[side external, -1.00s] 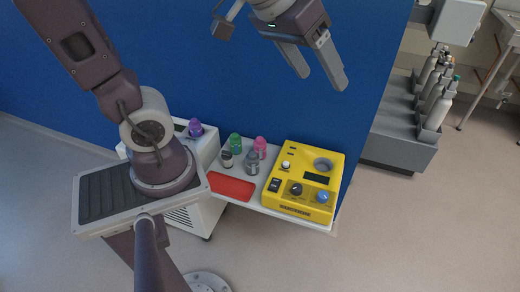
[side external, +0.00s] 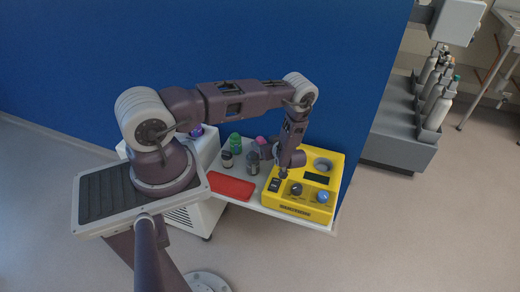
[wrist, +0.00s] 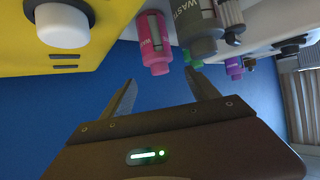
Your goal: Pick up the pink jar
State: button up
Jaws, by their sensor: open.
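The pink jar (wrist: 153,40) shows in the wrist view beyond my fingertips, roughly in line with the gap between them. In the side view the pink jar (side external: 260,141) stands on the shelf, partly hidden by my arm's end. My gripper (wrist: 160,84) is open, with nothing between its fingers. In the side view it is low over the shelf, close to the pink jar, and its fingers are mostly hidden. The dark grey jar (wrist: 190,25) is right beside the pink one in the wrist view.
The yellow device (side external: 325,172) with knobs sits to the right of the jars. A green jar (side external: 235,141), a dark jar (side external: 227,160) and another grey jar (side external: 253,164) stand close by. A red mat (side external: 231,188) lies in front. A blue wall (side external: 220,50) stands behind.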

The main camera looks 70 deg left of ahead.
aim_at(261, 140)
jog(key=x, duration=0.6)
jog(key=shift+d, duration=0.1)
grip_shut()
